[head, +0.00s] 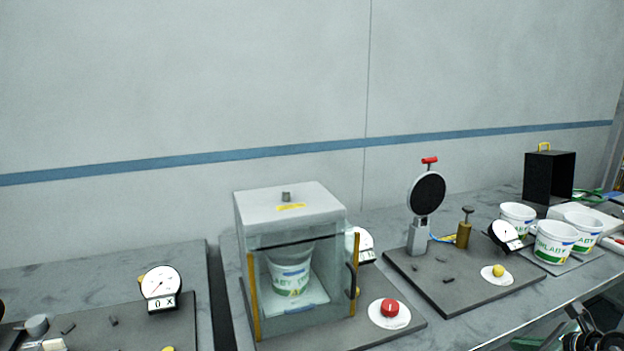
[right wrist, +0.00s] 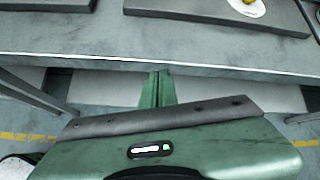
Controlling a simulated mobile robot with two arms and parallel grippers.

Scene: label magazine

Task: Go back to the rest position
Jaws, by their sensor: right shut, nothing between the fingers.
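My right gripper (right wrist: 160,76) shows in the right wrist view with its two green fingers together and nothing between them. It is in front of the table's front edge, below the tabletop and apart from everything on it. In the head view only parts of my right arm show at the bottom right corner, dark and partly cut off by the frame. My left gripper is in neither view.
The grey table (head: 400,336) holds a clear-walled cabinet (head: 290,196) with a white tub (head: 289,277) inside. A red button (head: 390,308), a round black disc (head: 427,194), a dial gauge (head: 161,283), several white tubs (head: 555,242) and a black box (head: 549,176) stand along it.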

